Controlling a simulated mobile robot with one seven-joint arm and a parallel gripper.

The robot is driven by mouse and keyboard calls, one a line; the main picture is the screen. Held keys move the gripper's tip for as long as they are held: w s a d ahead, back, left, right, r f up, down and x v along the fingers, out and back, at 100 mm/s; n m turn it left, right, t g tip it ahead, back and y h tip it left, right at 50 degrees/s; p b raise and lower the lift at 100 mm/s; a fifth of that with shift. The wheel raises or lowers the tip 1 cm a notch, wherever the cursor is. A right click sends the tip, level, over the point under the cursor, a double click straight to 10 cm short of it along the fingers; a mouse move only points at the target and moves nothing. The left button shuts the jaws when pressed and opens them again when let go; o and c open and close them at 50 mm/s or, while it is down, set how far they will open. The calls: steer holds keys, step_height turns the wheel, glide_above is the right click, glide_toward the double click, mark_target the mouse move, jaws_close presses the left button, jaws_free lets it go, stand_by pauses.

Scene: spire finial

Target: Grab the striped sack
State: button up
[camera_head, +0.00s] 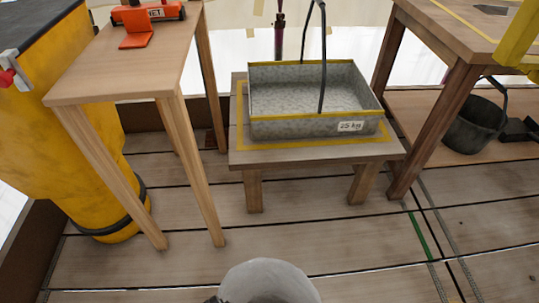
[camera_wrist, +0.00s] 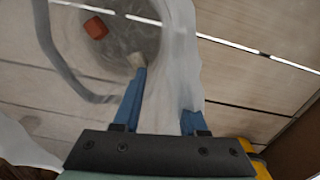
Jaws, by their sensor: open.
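I cannot make out a striped sack in either view. In the wrist view my gripper (camera_wrist: 163,98) is open, with two blue fingers set apart. A pale, cloth-like or translucent surface (camera_wrist: 185,60) passes behind and between the fingers. The left finger overlaps the rim of a round, see-through or pale grey container (camera_wrist: 115,55), and I cannot tell if they touch. A small red-orange block (camera_wrist: 96,27) shows inside the container. A grey curved strap (camera_wrist: 55,65) hangs at its left. My gripper is not clear in the head view.
A metal tray marked 25 kg (camera_head: 315,100) stands on a low table (camera_head: 245,158). A wooden table (camera_head: 110,75) carries an orange device (camera_head: 147,14). A yellow drum (camera_head: 75,150) is at left. A dark bucket (camera_head: 473,124) sits on a shelf at right.

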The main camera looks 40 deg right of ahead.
steer(key=shift+f, duration=0.25)
stand_by(0.3)
jaws_close()
stand_by(1.3)
